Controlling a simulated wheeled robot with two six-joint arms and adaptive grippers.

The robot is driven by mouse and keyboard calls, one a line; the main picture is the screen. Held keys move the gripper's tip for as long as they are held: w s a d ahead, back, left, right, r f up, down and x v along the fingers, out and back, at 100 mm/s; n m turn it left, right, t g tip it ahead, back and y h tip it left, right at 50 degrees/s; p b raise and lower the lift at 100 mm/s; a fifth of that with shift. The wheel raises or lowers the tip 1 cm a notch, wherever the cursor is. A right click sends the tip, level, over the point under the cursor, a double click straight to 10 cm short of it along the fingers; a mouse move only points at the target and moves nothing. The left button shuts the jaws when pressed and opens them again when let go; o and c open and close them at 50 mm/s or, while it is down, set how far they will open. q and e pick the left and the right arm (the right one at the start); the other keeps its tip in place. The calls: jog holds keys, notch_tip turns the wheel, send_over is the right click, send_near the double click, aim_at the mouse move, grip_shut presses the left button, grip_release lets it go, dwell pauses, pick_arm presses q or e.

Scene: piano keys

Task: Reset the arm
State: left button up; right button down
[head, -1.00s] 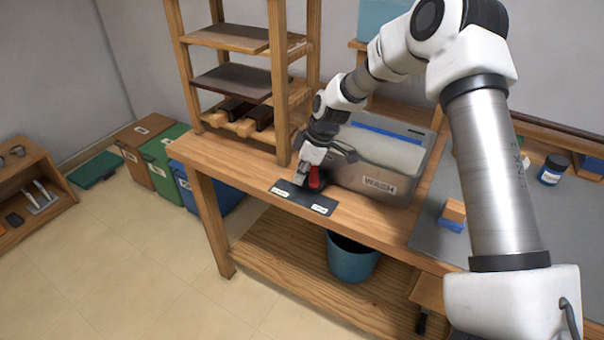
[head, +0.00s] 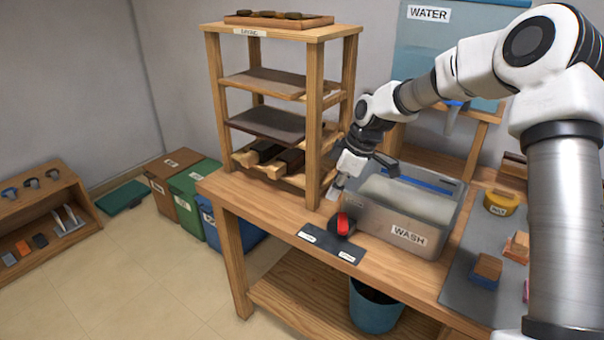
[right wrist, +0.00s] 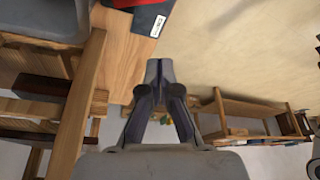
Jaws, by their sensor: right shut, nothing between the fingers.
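My right arm (head: 570,200) reaches in from the right in the head view. Its right gripper (head: 335,192) is shut and empty, pointing down beside the shelf rack post. It is above and behind a red lever or rocker (head: 343,224) on a dark plate (head: 330,247) with two white labels, and clear of it. In the right wrist view the shut fingers (right wrist: 160,68) meet at a tip, with the dark plate (right wrist: 146,20) and part of the red piece beyond. My left gripper is not in view.
A grey WASH basin (head: 408,232) stands just right of the gripper. The wooden shelf rack (head: 313,120) stands close on its left. A blue bucket (head: 374,312) is below the table edge. Open floor lies at the lower left.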

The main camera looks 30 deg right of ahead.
jog(key=shift+w+a+f, duration=0.1)
jog(key=shift+f, duration=0.05)
jog(key=s+a+f+g+h, duration=0.1)
jog(key=s+a+f+g, duration=0.25)
jog(key=s+f, duration=0.55)
jog(key=s+a+f+g, duration=0.3)
jog(key=s+a+f, duration=0.1)
jog(key=f, duration=0.8)
jog(key=s+a+f+m, duration=0.2)
jog(key=s+f, duration=0.2)
jog(key=s, duration=0.4)
jog(key=s+a+f+m+h+p, duration=0.1)
jog(key=s+a+f, duration=0.15)
jog(key=s, duration=0.55)
jog(key=s+a+f+m, duration=0.2)
jog(key=s+f, duration=0.3)
jog(key=s, duration=0.2)
jog(key=w+m+t, duration=0.2)
jog(key=m, duration=0.1)
jog(key=w+m+t, duration=0.2)
jog(key=shift+w+d+r+h, duration=0.1)
jog(key=shift+d+r+h, duration=0.2)
jog(key=shift+r+h, duration=0.1)
